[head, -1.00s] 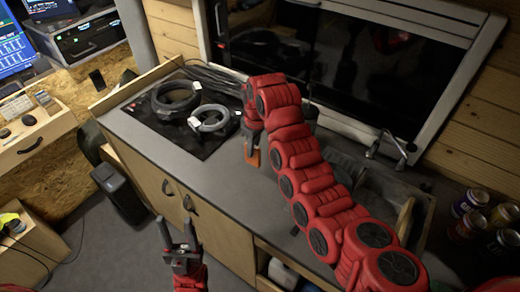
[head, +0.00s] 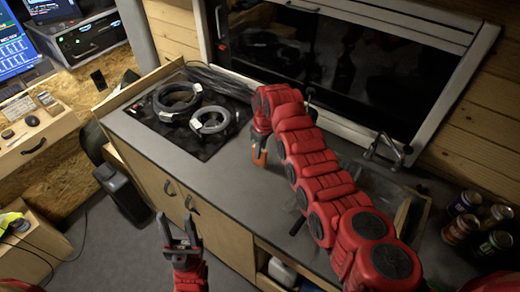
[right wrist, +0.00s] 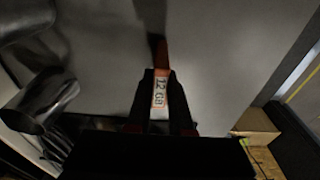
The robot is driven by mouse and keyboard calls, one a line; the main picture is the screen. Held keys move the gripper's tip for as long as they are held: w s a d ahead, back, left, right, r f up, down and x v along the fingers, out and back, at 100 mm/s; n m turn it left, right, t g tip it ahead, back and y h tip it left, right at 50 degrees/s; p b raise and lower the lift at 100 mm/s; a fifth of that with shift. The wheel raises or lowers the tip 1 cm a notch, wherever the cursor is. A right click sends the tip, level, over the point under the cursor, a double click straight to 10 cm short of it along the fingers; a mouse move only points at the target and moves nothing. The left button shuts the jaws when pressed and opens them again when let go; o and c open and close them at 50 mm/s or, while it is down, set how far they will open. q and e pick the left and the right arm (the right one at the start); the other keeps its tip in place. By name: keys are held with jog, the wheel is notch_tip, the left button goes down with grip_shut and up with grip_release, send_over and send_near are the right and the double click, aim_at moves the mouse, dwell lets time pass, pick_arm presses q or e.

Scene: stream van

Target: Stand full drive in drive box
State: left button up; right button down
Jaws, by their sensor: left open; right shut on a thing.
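My right gripper (right wrist: 160,74) is shut on an orange drive (head: 259,154) over the grey counter. In the head view my red right arm hides most of this gripper, and only the drive's lower part shows under it. In the right wrist view the drive has a white label (right wrist: 160,92) that seems to read "12 GB", and its orange end points away from the fingers. I cannot tell if the drive touches the counter. My left gripper (head: 178,226) is open and empty, in front of the cabinet doors. I cannot make out the drive box with certainty.
Coiled black cables (head: 178,97) lie on a dark panel at the counter's left. A thin tap (head: 388,148) stands behind my right arm, and several cans (head: 466,203) stand at the right. The counter's front middle (head: 215,180) is clear.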

jog(key=shift+f, duration=0.2)
jog(key=c, duration=0.8)
grip_release()
jog(key=shift+r, duration=0.1)
